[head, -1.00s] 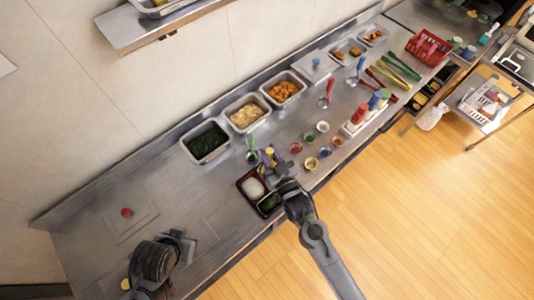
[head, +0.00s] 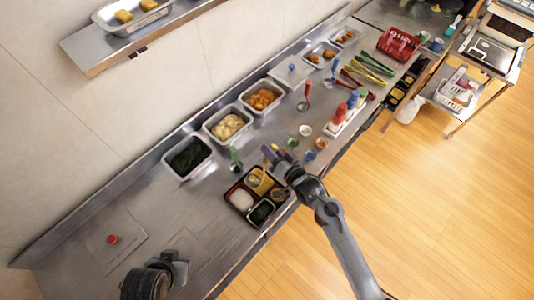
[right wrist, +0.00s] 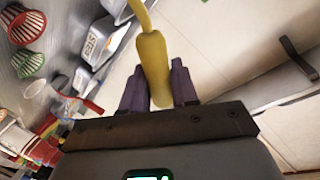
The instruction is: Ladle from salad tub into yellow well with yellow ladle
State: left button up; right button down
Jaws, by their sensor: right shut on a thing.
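My right gripper (head: 272,156) is above the upper right of the bento tray (head: 236,184). In the right wrist view it is shut on the yellow ladle (right wrist: 153,62), whose handle stands between the dark fingers. The ladle's bowl is not clear. A yellow patch (head: 259,180) shows in the tray's upper compartment; I cannot tell well from ladle there. The tray also holds white rice (head: 242,199) and dark green food (head: 262,211). A tub of pale, chunky food (head: 227,126), likely the salad tub, stands behind the tray. My left gripper is not clearly visible at the lower left.
A tub of dark greens (head: 188,157) and a tub of orange food (head: 262,97) flank the pale one. A green-handled utensil (head: 235,155) stands near the tray. Small bowls (head: 306,130) and bottles (head: 340,114) lie to the right. The left counter is mostly clear.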

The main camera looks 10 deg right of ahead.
jog(key=shift+w+d+f+m, duration=0.45)
jog(key=shift+d+f+m, duration=0.05)
jog(key=shift+w+d+f+m, duration=0.15)
jog(key=shift+d+f+m, duration=0.05)
jog(key=shift+d+m, duration=0.1)
jog(key=shift+w+d+f+m+g+y+b, duration=0.1)
jog(key=shift+w+d+f+m+g+y, duration=0.25)
jog(key=shift+f+m, duration=0.4)
jog(key=shift+w+d+f+m+g+y+b, duration=0.2)
jog(key=shift+w+d+f+m, duration=0.25)
jog(key=shift+f, duration=0.45)
jog(key=shift+w+d+f+m+g+y+b, duration=0.15)
jog(key=shift+w+d+f+m+g, duration=0.25)
jog(key=shift+f+m, duration=0.35)
jog(key=shift+f, duration=0.1)
